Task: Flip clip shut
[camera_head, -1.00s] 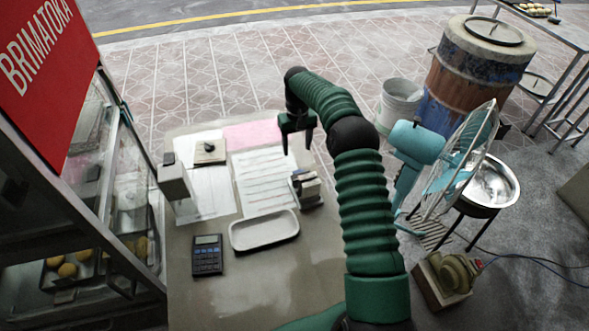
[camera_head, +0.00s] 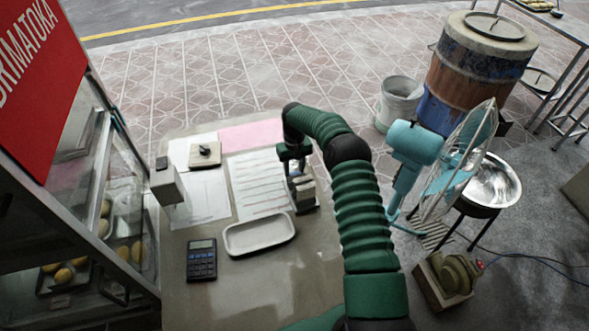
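My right gripper (camera_head: 294,168) points down at the back right of the table, just above and behind a small grey and beige device (camera_head: 304,190). Its fingers look apart, with nothing seen between them. The fingertips partly overlap the device's far end, and I cannot tell whether they touch it. No part is clearly recognisable as the clip. The device may carry it, or it may be the small black piece on the beige block (camera_head: 205,153) at the back left, which stands apart from the gripper. My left gripper is not in view.
Printed sheets (camera_head: 262,183) and a pink sheet (camera_head: 252,133) lie on the table. A white tray (camera_head: 259,234), a calculator (camera_head: 202,260) and a white box (camera_head: 167,183) are nearby. A glass display case (camera_head: 108,200) borders the left. A blue fan (camera_head: 413,142) stands right of the table.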

